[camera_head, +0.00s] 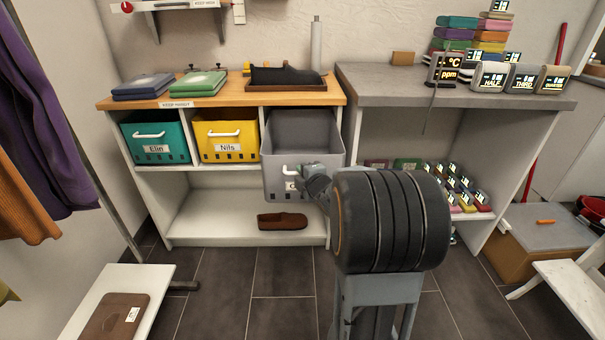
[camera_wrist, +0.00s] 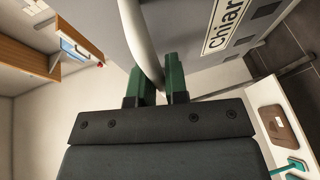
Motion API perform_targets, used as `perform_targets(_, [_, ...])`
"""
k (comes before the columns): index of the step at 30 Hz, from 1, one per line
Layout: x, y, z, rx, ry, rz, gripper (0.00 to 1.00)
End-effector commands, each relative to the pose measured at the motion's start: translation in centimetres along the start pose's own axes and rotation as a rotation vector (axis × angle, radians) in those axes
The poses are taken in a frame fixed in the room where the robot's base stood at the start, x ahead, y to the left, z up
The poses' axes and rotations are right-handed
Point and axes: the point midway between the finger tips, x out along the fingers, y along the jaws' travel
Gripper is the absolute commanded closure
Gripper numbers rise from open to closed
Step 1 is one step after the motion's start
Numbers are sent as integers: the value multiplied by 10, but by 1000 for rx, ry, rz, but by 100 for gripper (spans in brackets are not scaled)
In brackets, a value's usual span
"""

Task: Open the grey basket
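The grey basket (camera_head: 279,155) sits in the right-hand opening of the white shelf unit. It stands out well in front of the teal and yellow baskets, and its open top shows. Its white handle (camera_head: 287,169) is on the front, above a label mostly hidden by my arm. In the wrist view the grey front (camera_wrist: 185,30) carries a label reading "Chiar", cut off by the frame edge. My gripper (camera_wrist: 162,80) has its green fingers on either side of the pale handle bar (camera_wrist: 138,35), close together and appearing shut on it.
A teal basket (camera_head: 155,137) and a yellow basket (camera_head: 225,135) stand to the left. A brown shoe (camera_head: 283,221) lies on the lower shelf below the grey basket. A white bench (camera_head: 125,295) stands front left; the tiled floor between is clear.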

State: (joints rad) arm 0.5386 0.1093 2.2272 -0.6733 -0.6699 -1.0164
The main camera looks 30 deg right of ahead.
Motion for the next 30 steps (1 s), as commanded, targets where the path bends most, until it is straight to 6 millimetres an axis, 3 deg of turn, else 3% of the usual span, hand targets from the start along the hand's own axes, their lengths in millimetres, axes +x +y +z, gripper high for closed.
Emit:
perform_targets(9, [0,0,-2,-1,3,0,78])
perform_targets(14, [-12,2,-1,-1,2,0,78])
perform_targets(27, [-108,4,0,-1,-3,2,78])
perform_targets(30, [-116,-5,0,-2,4,8,78])
